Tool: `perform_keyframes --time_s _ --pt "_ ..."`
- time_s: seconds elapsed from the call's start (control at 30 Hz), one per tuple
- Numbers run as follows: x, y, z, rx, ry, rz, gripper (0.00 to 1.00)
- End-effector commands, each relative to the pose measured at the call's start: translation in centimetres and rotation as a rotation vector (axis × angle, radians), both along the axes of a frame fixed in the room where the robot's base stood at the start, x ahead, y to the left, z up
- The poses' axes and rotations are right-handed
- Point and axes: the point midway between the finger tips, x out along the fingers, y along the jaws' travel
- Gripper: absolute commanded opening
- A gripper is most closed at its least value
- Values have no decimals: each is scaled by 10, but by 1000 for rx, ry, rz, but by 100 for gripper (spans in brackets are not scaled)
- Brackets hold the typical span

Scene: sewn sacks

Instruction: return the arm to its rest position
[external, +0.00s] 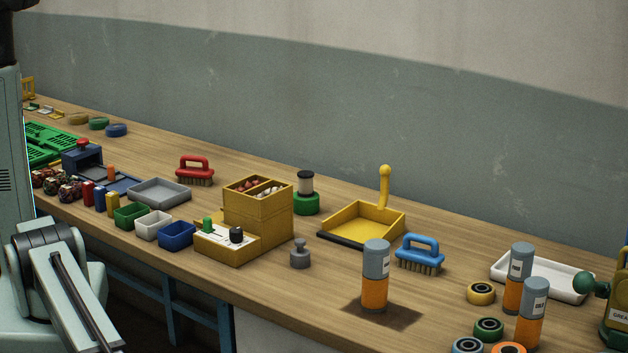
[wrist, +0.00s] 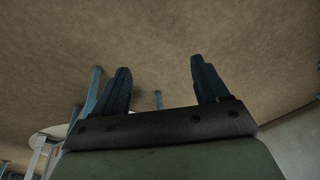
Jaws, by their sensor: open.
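My gripper (wrist: 160,64) shows in the wrist view with its two dark blue fingers wide apart and nothing between them. Beyond the fingers is a plain brown floor (wrist: 225,30); no bench-top object lies near them. In the external view my pale green arm stands at the far left, beside the front edge of the wooden workbench (external: 260,160). The gripper itself is out of that view.
Along the bench stand a yellow box (external: 265,230), small coloured bins (external: 175,235), a yellow dustpan (external: 360,220), a blue brush (external: 420,252) and several grey-and-orange cylinders (external: 375,275). Blue legs (wrist: 92,90) rise at the left in the wrist view.

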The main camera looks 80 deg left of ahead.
Motion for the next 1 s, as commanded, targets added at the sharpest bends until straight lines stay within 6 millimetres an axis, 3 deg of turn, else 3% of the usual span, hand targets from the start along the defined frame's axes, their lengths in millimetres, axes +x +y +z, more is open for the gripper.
perform_keyframes --time_s 0.03,0.2,0.4,0.7,0.87,1.0 --pt "-29 -6 -17 12 15 -9 74" --pt "-114 -16 -66 47 58 -13 74" --pt "-186 -15 -108 84 90 -11 74" --pt "-247 4 -151 129 118 7 74" --pt "-262 20 -169 154 129 27 74" --pt "-262 40 -184 177 138 59 74"
